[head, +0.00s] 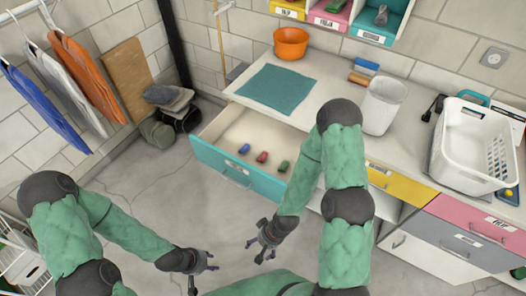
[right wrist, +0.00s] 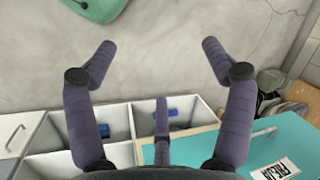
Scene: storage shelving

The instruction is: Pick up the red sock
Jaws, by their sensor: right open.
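The red sock (head: 262,157) is a small roll lying in the open teal-fronted drawer (head: 210,163), between a blue roll (head: 244,148) and a green roll (head: 283,166). My right gripper (head: 264,243) is open and empty, outside the drawer and in front of it. Its spread fingers also show in the right wrist view (right wrist: 160,65), with bare floor between them. My left gripper (head: 205,268) looks open and empty, lower and further left over the floor. The red sock does not show in the right wrist view.
The counter above holds a teal mat (head: 277,88), an orange bowl (head: 291,43), a white bin (head: 383,105) and a white basket (head: 462,148). White compartments with blue items (right wrist: 165,112) show in the wrist view. Clothes hang at left. The floor before the drawer is clear.

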